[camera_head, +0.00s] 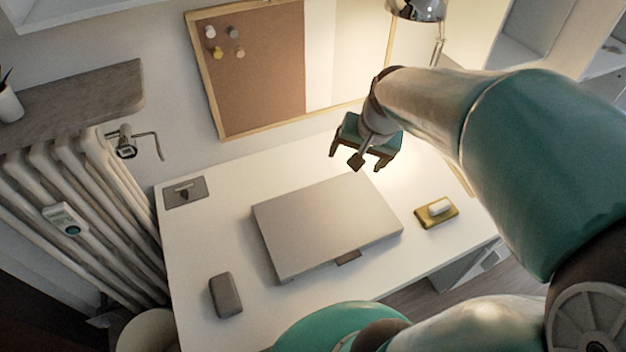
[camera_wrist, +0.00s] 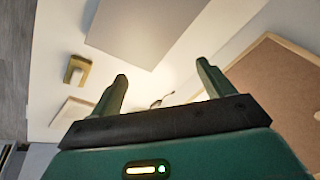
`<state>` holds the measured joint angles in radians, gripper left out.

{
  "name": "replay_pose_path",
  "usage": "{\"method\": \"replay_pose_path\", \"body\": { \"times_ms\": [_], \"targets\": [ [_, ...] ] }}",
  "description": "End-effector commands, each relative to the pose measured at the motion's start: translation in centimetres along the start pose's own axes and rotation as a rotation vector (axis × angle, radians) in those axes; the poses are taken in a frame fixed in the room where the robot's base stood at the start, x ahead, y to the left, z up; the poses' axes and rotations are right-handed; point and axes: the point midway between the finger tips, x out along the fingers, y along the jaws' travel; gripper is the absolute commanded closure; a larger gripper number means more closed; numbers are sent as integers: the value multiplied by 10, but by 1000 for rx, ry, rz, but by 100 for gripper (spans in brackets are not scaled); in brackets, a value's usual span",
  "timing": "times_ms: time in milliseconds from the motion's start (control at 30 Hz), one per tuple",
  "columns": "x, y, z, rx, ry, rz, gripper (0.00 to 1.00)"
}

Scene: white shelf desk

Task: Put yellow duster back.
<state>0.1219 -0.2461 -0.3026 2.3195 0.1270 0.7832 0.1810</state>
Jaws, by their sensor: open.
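A yellow duster (camera_head: 428,219) with a pale block on top lies on the right part of the white desk, right of the large grey flat case. It also shows in the wrist view (camera_wrist: 69,73), at the left. My gripper (camera_head: 357,163) is open and empty, above the back part of the desk, behind the case and well apart from the duster. In the wrist view its two fingers (camera_wrist: 162,75) are spread with nothing between them. The duster's place is not clear from these frames.
The grey case (camera_head: 325,222) fills the desk's middle. A dark grey block (camera_head: 226,296) lies at front left, a grey plate (camera_head: 198,192) at back left. A pale block (camera_wrist: 72,108) sits near the duster. A lamp (camera_head: 415,9) and corkboard (camera_head: 255,75) stand behind.

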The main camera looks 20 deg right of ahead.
Motion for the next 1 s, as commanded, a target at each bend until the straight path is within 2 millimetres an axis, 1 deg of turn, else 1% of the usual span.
{"method": "replay_pose_path", "body": {
  "times_ms": [33, 100, 167, 200, 300, 400, 500, 567, 1000],
  "targets": [
    [-15, -17, 16, -89, 18, -22, 20],
    [-32, -35, 37, -207, 41, -38, 20],
    [-45, -47, 56, -308, 62, -47, 20],
    [-54, -54, 69, -374, 79, -49, 20],
    [-71, -65, 98, -521, 120, -46, 20],
    [-82, -70, 118, -625, 154, -37, 20],
    [-87, -72, 129, -680, 173, -28, 20],
    [-88, -72, 131, -694, 177, -25, 20],
    [-88, -72, 131, -693, 177, -25, 20]
  ]
}}
